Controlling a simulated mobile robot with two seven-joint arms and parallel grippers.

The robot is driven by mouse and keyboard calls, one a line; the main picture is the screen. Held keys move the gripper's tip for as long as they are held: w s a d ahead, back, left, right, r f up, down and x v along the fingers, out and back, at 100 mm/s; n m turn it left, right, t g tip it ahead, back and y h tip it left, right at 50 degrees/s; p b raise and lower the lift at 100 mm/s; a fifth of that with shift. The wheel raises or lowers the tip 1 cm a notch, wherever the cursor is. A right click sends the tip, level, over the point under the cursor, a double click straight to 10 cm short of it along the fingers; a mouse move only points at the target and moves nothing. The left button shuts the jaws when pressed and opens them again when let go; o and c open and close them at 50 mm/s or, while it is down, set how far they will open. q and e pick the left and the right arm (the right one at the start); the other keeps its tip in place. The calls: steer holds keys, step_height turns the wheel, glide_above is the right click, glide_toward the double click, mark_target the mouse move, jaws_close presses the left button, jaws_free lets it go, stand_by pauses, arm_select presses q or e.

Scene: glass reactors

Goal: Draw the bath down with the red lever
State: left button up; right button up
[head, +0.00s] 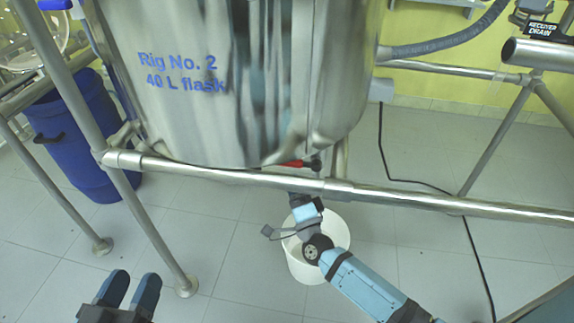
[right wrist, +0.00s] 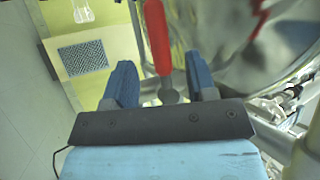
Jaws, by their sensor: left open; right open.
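The red lever (head: 292,163) sticks out sideways under the steel bath (head: 225,80), which is marked "Rig No. 2 40 L flask". In the right wrist view the lever (right wrist: 157,38) rises from a dark pivot in the gap between my right gripper's fingertips (right wrist: 163,82). The fingers are apart, and I cannot tell whether either touches the lever. In the head view the frame rail and my arm largely hide the right gripper's fingers. My left gripper (head: 131,288) is open and empty over the floor at the lower left.
A white bucket (head: 338,235) stands on the floor under the bath, partly behind my right arm. A steel rail (head: 420,199) crosses in front of the bath, with a leg at the left. A blue drum (head: 75,135) stands at the left. A dark cable lies right.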

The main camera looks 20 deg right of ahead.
arm_select(q)
steer(key=shift+r+t, duration=0.3)
steer(key=shift+r, duration=0.3)
arm_select(e)
steer(key=shift+v, duration=2.35)
arm_select(q)
steer(key=shift+f, duration=0.25)
